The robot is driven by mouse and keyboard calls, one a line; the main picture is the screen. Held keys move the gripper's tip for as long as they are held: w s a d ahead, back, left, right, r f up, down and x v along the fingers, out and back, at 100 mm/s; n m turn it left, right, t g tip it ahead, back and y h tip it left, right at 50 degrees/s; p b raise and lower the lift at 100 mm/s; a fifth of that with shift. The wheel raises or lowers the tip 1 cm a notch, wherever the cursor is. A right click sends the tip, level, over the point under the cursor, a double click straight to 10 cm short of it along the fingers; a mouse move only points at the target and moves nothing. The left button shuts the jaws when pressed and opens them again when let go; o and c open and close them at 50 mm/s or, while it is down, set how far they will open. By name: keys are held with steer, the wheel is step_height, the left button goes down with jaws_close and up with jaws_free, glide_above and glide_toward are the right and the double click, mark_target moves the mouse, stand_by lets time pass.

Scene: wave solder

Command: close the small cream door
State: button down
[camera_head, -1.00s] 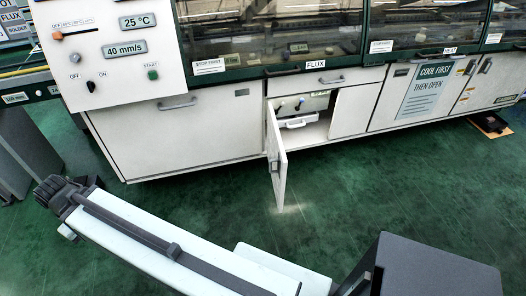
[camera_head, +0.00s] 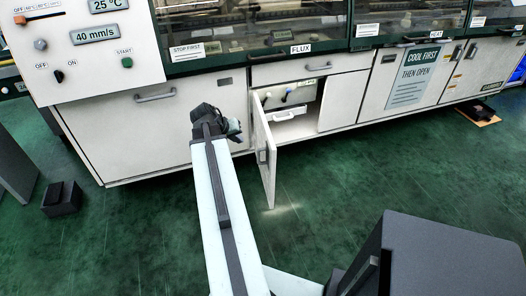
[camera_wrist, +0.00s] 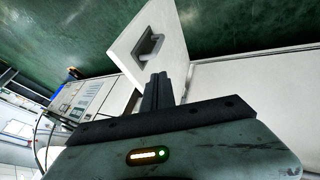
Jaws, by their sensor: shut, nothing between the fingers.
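The small cream door (camera_head: 264,165) stands open below the FLUX label, sticking out from the machine front. Its hinge edge is at the left of the opening (camera_head: 292,118). A dark handle is on its face, and the door with the handle also shows in the wrist view (camera_wrist: 139,30). My gripper (camera_head: 213,112) is to the left of the door, in front of the panel beside it. In the wrist view, the fingers (camera_wrist: 159,85) are shut and empty, and they overlap the door's lower edge. I cannot tell whether they touch it.
The opening holds a white drawer-like part (camera_head: 288,113) and small knobs. A wide cream panel with a handle (camera_head: 155,96) is to the left. A COOL FIRST sign (camera_head: 415,78) is on a panel to the right. The green floor (camera_head: 340,190) in front is clear.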

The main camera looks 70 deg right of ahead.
mark_target(258, 150)
steer(key=s+d+f+b, duration=0.7)
steer(key=d+f, duration=0.1)
steer(key=d, duration=0.1)
steer(key=shift+b, duration=0.4)
steer(key=shift+s, duration=0.1)
